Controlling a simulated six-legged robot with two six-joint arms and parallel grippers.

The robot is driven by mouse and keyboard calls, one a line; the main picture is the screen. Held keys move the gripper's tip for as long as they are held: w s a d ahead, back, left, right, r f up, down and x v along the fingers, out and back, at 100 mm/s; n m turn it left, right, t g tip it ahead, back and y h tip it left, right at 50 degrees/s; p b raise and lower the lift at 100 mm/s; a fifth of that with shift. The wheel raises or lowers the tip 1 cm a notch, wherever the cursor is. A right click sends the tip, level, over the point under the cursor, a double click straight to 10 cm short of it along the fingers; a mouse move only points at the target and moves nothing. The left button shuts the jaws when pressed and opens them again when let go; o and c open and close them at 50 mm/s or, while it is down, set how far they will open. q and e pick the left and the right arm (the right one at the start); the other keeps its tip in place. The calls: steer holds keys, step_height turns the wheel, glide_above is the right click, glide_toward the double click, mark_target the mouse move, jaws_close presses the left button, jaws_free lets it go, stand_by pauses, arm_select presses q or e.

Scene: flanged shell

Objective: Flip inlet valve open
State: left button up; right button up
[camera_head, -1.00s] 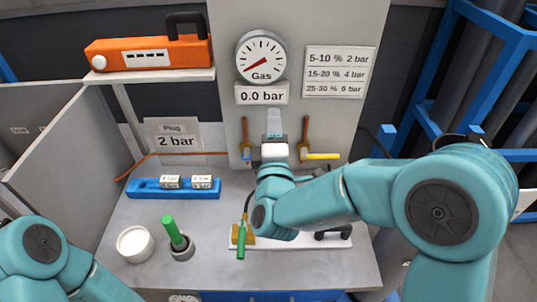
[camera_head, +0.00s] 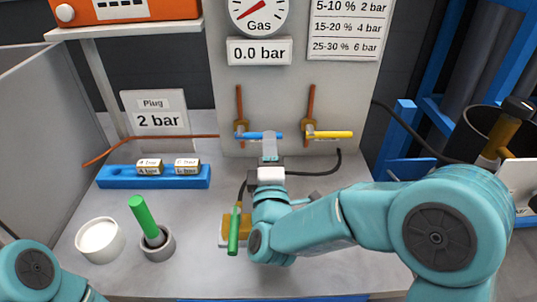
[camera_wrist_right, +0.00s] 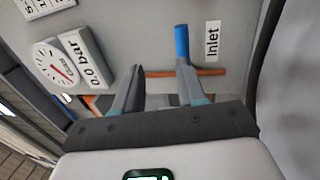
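The inlet valve has a blue handle (camera_head: 258,135) on a copper pipe on the grey panel. The handle lies level, pointing right. In the right wrist view the blue handle (camera_wrist_right: 181,42) shows beside the "Inlet" label (camera_wrist_right: 212,39). My right gripper (camera_head: 269,148) is at the handle's right part, just in front of or below it. In the right wrist view my right gripper (camera_wrist_right: 158,85) is open, and the handle appears at the tip of its right finger. I cannot tell whether they touch. My left gripper is out of view; only part of the left arm shows.
A yellow valve handle (camera_head: 328,134) sits close on the right. The gas gauge (camera_head: 258,14) is above, with a display (camera_head: 259,51) reading 0.0 bar. A blue holder (camera_head: 153,181), a green-handled tool (camera_head: 143,217) in a cup and a white round container (camera_head: 100,239) stand left on the bench.

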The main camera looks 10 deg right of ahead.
step_height(320, 180, down, 3)
steer(key=shift+f+b, duration=0.15)
steer(key=shift+b, duration=0.65)
steer(key=shift+w+d, duration=0.1)
steer(key=shift+w, duration=0.1)
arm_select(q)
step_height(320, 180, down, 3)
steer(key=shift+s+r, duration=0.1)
arm_select(e)
steer(key=x, duration=0.7)
jaws_close()
